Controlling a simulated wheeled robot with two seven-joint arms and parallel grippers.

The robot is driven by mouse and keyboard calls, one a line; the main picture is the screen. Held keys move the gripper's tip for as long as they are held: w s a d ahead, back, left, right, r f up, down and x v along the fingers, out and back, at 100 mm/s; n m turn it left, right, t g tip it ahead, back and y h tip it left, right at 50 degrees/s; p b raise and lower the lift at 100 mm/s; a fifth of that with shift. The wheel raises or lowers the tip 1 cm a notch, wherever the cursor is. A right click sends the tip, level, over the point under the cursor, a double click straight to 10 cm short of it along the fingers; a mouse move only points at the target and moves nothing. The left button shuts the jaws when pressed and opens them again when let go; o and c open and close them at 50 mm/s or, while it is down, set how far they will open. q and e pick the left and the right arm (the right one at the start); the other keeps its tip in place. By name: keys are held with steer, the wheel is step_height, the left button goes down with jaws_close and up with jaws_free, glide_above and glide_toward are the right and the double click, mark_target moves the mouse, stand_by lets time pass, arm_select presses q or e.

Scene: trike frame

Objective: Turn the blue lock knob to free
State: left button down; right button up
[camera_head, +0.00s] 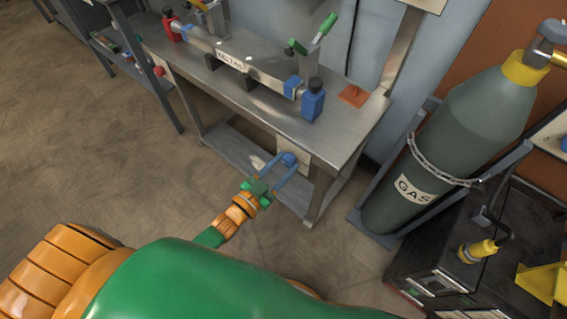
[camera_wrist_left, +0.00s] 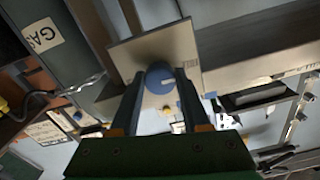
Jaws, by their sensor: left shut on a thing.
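The blue lock knob (camera_head: 288,159) is a round knob on a pale plate (camera_head: 297,148) at the front edge of the metal workbench. In the left wrist view the knob (camera_wrist_left: 160,78) sits between my two fingers, in front of the square plate (camera_wrist_left: 150,48). A light mark shows on the knob's face. My left gripper (camera_head: 284,164) is shut on the knob, with a finger on each side of it. The fingers also show in the left wrist view (camera_wrist_left: 160,92). My right gripper is in neither view.
A large gas cylinder (camera_head: 440,150) stands in a frame at the right. A dark cabinet (camera_head: 480,245) is in front of it. The floor at left is clear.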

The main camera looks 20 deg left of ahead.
arm_select(q)
steer(key=shift+n, duration=0.3)
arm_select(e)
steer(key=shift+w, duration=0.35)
arm_select(q)
steer(key=shift+c, duration=1.9)
jaws_free()
steer(key=shift+s, duration=0.2)
steer(key=p+v, duration=0.1)
steer(key=v, duration=0.5)
steer(key=shift+s+a, duration=0.2)
steer(key=shift+s, duration=0.15)
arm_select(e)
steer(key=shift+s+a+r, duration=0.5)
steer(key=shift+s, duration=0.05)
